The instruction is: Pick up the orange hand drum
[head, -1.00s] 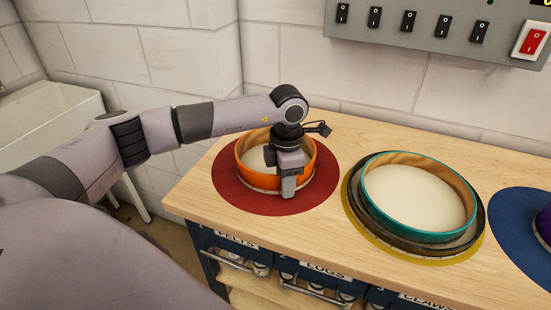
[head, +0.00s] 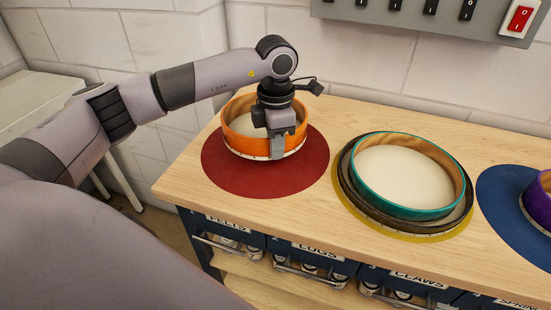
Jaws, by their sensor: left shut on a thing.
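The orange hand drum (head: 240,138) is a shallow round frame with a pale skin inside, in the head view left of centre. It is over the back part of the dark red round mat (head: 265,181), and appears lifted a little off it. My left gripper (head: 278,148) points down and is shut on the drum's near right rim. The gripper hides part of the rim and skin. My right gripper is not in view.
A teal drum (head: 395,207) sits in a dark ring (head: 350,192) on a yellow mat (head: 420,236) to the right. A purple drum (head: 541,205) stands on a blue mat (head: 505,205) at the right edge. A switch panel (head: 400,12) is on the wall behind.

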